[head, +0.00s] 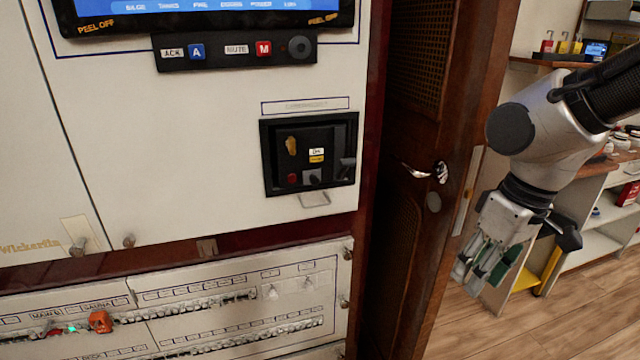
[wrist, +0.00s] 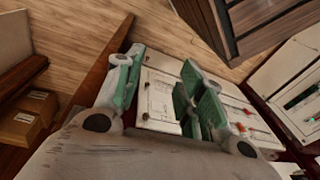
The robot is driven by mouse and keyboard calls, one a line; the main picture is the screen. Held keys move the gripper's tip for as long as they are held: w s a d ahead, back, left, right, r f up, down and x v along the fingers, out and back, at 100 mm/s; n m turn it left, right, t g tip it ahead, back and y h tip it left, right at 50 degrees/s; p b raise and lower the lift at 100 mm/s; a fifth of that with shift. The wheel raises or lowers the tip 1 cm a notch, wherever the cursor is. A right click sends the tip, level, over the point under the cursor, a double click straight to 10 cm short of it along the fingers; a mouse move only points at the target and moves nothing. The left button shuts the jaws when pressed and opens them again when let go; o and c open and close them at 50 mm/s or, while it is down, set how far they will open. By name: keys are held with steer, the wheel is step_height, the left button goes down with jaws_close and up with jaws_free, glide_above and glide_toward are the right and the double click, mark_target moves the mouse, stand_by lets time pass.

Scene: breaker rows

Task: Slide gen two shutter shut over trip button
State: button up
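The lower breaker panel (head: 235,310) has two rows of small switches with labels too small to read. At the right end of its upper row are two small pale pieces (head: 270,291) (head: 307,283). I cannot tell whether either is the gen two shutter, and no trip button can be made out. My gripper (head: 482,278) hangs to the right of the panel, in front of the floor and shelves, touching nothing. In the wrist view my gripper (wrist: 162,75) has its two green-padded fingers apart with nothing between them.
An orange piece (head: 100,321) sits on the upper breaker row. A black recessed box (head: 310,154) is in the panel above. A wooden door (head: 405,200) with a metal handle (head: 428,172) stands between panel and gripper. Open shelves (head: 600,210) are at right.

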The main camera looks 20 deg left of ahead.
steer(key=s+a+f+n+y, duration=0.1)
steer(key=a+f, duration=0.2)
steer(key=a, duration=0.4)
steer(key=s+a+f+n+t+y, duration=0.1)
steer(key=a+f, duration=0.3)
steer(key=a, duration=0.2)
steer(key=s+a+f+n+y, duration=0.1)
steer(key=a+f, duration=0.2)
steer(key=a, duration=0.4)
steer(key=t+y, duration=0.5)
steer(key=t, duration=0.9)
glide_toward(315, 182)
steer(key=w, duration=0.1)
steer(key=shift+n, duration=0.5)
steer(key=x, duration=0.7)
steer(key=shift+w+a, duration=0.2)
steer(key=shift+a, duration=0.2)
steer(key=shift+w+a, duration=0.2)
steer(key=shift+w, duration=0.1)
jaws_close()
